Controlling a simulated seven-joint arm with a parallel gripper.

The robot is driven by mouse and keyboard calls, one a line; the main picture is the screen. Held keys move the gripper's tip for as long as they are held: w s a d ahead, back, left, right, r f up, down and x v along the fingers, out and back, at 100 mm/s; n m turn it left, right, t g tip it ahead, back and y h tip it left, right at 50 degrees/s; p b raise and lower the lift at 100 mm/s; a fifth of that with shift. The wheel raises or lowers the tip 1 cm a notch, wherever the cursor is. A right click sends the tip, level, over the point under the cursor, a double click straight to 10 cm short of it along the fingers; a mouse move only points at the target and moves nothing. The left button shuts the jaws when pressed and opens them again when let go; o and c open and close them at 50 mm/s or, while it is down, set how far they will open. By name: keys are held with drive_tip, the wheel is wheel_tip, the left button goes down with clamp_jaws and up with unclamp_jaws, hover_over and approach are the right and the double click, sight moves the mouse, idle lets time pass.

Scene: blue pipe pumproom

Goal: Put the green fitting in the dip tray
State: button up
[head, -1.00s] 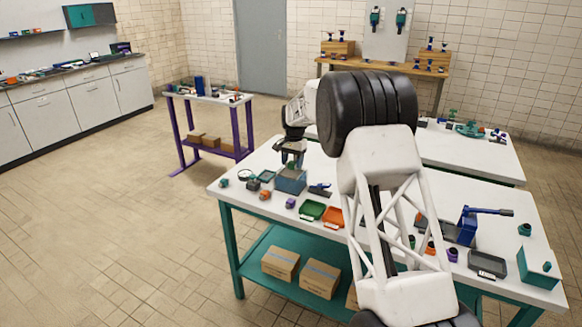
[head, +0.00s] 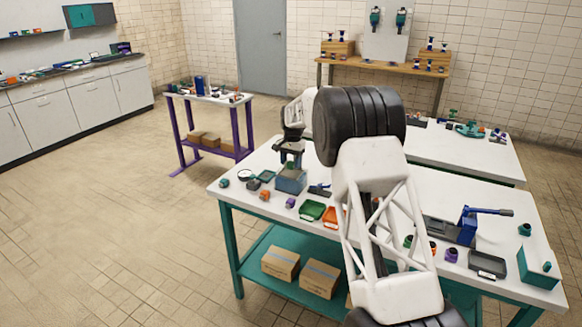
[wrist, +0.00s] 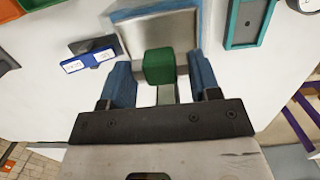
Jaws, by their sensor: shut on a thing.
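The green fitting (wrist: 160,66) sits between the two blue fingers of my gripper (wrist: 160,82) in the wrist view. My gripper is shut on it. In the head view my gripper (head: 290,155) points down above the white table, with a bit of the green fitting (head: 291,165) showing below it. The dip tray looks to be the blue-rimmed grey tray (head: 291,184), just below the gripper. In the wrist view this tray (wrist: 198,38) lies just beyond the fitting, which overlaps its near edge. I cannot tell the height of the fitting over the tray.
A green bin (head: 312,210) and an orange bin (head: 330,218) stand to the right, partly near my arm. A blue-white labelled piece (wrist: 88,60) lies left of the tray; a teal-rimmed tray (wrist: 243,22) lies right. Small fittings line the table's front edge.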

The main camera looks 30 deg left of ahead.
drive_tip(key=shift+f, duration=1.15)
drive_tip(key=shift+f, duration=0.1)
drive_tip(key=o, duration=1.1)
drive_tip(key=shift+c, duration=0.2)
wheel_tip(320, 180, up, 12)
drive_tip(key=w, duration=0.1)
drive_tip(key=shift+w, duration=0.2)
